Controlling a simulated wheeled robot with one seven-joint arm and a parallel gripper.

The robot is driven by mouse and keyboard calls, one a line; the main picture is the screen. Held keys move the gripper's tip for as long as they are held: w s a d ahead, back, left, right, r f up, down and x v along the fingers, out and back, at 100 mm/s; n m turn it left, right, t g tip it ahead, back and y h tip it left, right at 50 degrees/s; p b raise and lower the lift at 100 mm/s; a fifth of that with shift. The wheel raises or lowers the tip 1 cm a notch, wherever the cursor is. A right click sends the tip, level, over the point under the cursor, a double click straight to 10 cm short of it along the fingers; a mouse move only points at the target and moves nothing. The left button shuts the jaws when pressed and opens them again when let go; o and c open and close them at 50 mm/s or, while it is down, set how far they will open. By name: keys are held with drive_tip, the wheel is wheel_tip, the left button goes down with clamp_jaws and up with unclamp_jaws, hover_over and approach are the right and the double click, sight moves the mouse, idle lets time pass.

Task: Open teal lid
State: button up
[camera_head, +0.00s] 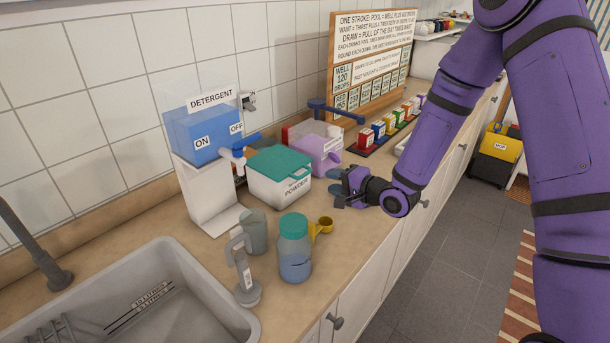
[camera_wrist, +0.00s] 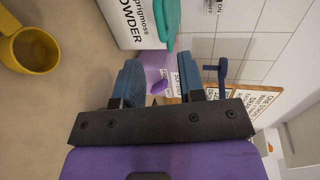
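A white box marked "POWDER" (camera_head: 279,190) stands on the counter with its teal lid (camera_head: 279,162) lying shut on top. The box (camera_wrist: 133,20) and the edge of its teal lid (camera_wrist: 167,18) show at the top of the wrist view. A clear jar of blue liquid (camera_head: 295,262) in front also has a teal lid (camera_head: 294,225). My gripper (camera_head: 345,190) is right of the powder box, low over the counter and apart from the lid. In the wrist view my gripper's fingers (camera_wrist: 158,85) are spread with nothing held between them.
A lilac box (camera_head: 318,157) stands behind the powder box. A yellow scoop (camera_head: 323,226), a grey cup (camera_head: 254,232) and a grey-handled tool (camera_head: 244,275) are near the jar. The detergent dispenser (camera_head: 206,190) stands left, the sink (camera_head: 160,300) front left.

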sight(306, 175)
drive_tip(key=x, duration=1)
drive_tip(key=shift+w+a, duration=0.2)
drive_tip(key=shift+a, duration=0.05)
clamp_jaws()
